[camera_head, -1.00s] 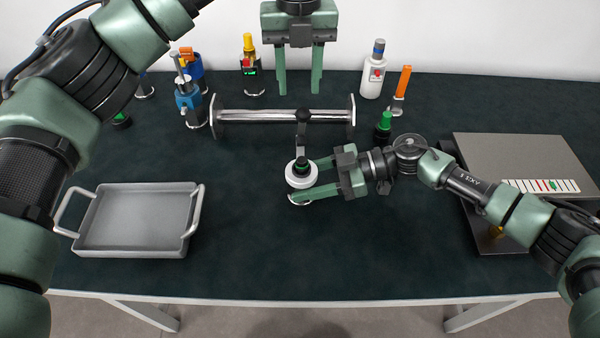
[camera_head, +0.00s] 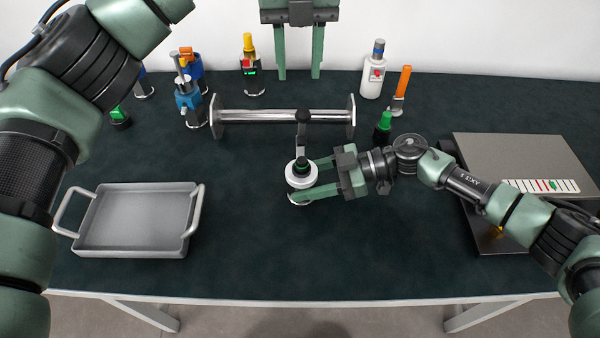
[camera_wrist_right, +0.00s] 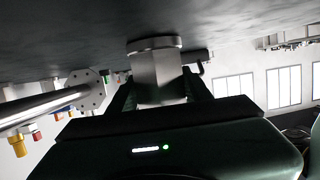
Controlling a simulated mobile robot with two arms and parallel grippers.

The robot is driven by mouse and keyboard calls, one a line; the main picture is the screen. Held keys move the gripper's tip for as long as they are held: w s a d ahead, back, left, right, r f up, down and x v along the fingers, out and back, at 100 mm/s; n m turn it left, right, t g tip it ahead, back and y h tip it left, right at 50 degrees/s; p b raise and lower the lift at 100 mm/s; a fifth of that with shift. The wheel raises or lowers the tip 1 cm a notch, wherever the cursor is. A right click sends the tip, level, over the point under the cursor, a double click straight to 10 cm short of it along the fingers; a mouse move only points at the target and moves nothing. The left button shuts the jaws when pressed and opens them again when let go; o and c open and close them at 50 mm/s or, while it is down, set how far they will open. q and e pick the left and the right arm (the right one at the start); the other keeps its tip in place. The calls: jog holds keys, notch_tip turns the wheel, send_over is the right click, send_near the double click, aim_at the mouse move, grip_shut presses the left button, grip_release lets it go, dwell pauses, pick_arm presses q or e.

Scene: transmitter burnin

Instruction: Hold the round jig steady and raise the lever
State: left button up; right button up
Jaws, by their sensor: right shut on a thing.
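The round jig (camera_head: 300,178), white with a dark, green-ringed top, stands on the dark table in the middle of the head view. A grey lever (camera_head: 301,140) reaches from its far side to a black knob (camera_head: 302,116), which overlaps the metal bar in the picture. My right gripper (camera_head: 318,180) is shut on the jig from the right. In the right wrist view the jig's pale body (camera_wrist_right: 157,75) sits between the fingers. My left gripper (camera_head: 299,72) is open and empty, high beyond the bar, with its fingers pointing down and wide apart.
A grey tray (camera_head: 135,220) is at left and a grey metal plate (camera_head: 520,155) at right. Bottles and coloured tools stand along the back. The table front is clear.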

pick_arm(q)
jog(key=shift+r, duration=0.95)
jog(key=r+n, duration=0.2)
jog(key=n, duration=3)
send_over(303, 109)
jog(key=w, duration=0.1)
jog(key=shift+f, duration=0.15)
jog(key=n, duration=0.2)
jog(key=s+n, duration=0.1)
jog(key=shift+f+n, duration=0.15)
jog(key=shift+n, duration=0.25)
jog(key=shift+f, duration=3.45)
